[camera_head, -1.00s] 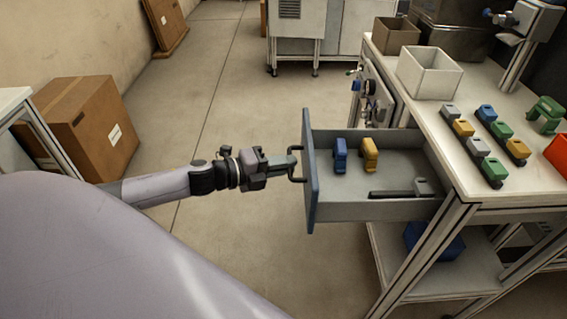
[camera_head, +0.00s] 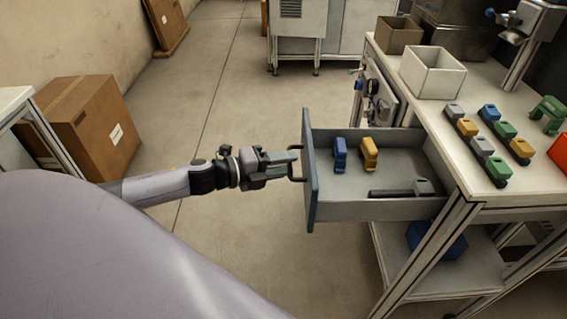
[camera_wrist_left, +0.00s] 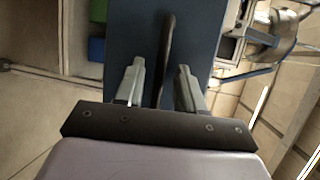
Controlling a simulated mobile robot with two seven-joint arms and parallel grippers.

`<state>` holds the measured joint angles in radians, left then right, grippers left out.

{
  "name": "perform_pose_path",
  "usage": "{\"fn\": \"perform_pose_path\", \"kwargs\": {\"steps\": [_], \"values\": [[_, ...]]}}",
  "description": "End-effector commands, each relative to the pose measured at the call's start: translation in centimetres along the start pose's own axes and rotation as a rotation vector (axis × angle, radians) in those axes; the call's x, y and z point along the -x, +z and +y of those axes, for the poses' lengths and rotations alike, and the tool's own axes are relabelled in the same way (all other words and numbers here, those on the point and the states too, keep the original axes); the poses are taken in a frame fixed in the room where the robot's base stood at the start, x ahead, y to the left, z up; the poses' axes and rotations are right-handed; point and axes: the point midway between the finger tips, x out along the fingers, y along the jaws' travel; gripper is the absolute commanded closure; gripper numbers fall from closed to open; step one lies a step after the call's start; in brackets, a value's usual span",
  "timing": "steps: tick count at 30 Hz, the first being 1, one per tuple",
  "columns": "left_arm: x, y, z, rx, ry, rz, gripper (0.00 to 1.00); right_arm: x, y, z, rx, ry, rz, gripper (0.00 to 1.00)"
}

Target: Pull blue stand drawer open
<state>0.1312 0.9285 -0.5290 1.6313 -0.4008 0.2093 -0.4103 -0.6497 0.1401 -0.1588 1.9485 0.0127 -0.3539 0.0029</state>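The drawer (camera_head: 375,207) of the stand is pulled well out to the left. Its blue front panel (camera_head: 309,185) carries a dark bar handle (camera_head: 292,166). In the left wrist view the handle (camera_wrist_left: 165,60) runs between the fingers against the blue front. My left gripper (camera_head: 290,160) is at the handle. In the left wrist view its fingers (camera_wrist_left: 160,70) are apart, one on each side of the bar, with gaps visible. Inside the drawer are a blue piece (camera_head: 340,154), a yellow piece (camera_head: 369,154) and a dark, grey-ended item (camera_head: 400,190). My right gripper is not in view.
The stand's white top (camera_head: 455,160) holds several coloured pieces and a white bin (camera_head: 432,74). A blue object (camera_head: 440,242) lies on the lower shelf. A cardboard box (camera_head: 95,125) stands at left. The floor left of the drawer is clear.

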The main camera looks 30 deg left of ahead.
Motion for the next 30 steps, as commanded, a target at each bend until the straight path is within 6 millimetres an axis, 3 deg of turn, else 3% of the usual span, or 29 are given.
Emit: {"fn": "perform_pose_path", "kwargs": {"steps": [7, 21, 30], "values": [[0.8, 0.0, 0.2, 0.001, 0.002, -0.001, 0.62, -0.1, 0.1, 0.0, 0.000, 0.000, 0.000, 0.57], [5.6, 0.0, 0.1, 0.001, 0.003, 0.000, 0.62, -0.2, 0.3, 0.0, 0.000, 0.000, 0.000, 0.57], [7.0, 0.0, 0.0, 0.001, 0.001, 0.000, 0.62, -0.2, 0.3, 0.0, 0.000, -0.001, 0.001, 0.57]]}}
